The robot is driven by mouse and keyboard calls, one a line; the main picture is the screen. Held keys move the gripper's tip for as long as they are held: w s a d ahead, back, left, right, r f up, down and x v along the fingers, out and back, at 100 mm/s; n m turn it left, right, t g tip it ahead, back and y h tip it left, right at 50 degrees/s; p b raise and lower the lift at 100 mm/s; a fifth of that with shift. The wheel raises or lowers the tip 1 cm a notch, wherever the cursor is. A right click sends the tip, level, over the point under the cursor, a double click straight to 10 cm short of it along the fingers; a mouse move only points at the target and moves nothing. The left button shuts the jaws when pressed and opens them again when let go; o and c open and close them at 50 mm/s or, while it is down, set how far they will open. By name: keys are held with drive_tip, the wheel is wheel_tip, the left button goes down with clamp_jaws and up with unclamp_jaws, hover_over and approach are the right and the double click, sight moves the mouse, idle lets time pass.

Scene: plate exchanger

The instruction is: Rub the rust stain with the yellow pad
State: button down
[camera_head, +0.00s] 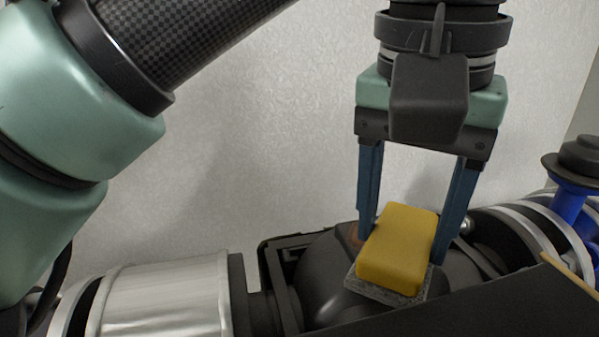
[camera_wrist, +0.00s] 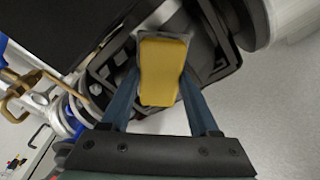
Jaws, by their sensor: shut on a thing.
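The yellow pad (camera_head: 398,248) has a grey scouring underside and sits between the two blue fingers of my gripper (camera_head: 412,240), which is shut on it. It also shows in the wrist view (camera_wrist: 162,72) between the fingertips (camera_wrist: 160,90). The pad is tilted over a dark rounded housing (camera_head: 325,275), with its grey side toward the surface. I cannot tell whether it touches. A small brown-orange patch, the rust stain (camera_head: 353,234), shows on the housing just left of the pad. The pad may hide part of the stain.
A silver cylinder (camera_head: 165,298) joins the housing at the left. A pale ring (camera_head: 535,232) and a blue part with a black knob (camera_head: 570,200) stand at the right. In the wrist view, brass handles (camera_wrist: 22,92) are at the left. A pale wall is behind.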

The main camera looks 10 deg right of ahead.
drive_tip(key=shift+p, duration=0.5)
drive_tip(key=shift+w+r, duration=0.1)
drive_tip(key=shift+w, duration=1.85)
drive_tip(key=shift+w+a, duration=0.1)
drive_tip(key=shift+w, duration=1.5)
drive_tip(key=shift+r, duration=2.9)
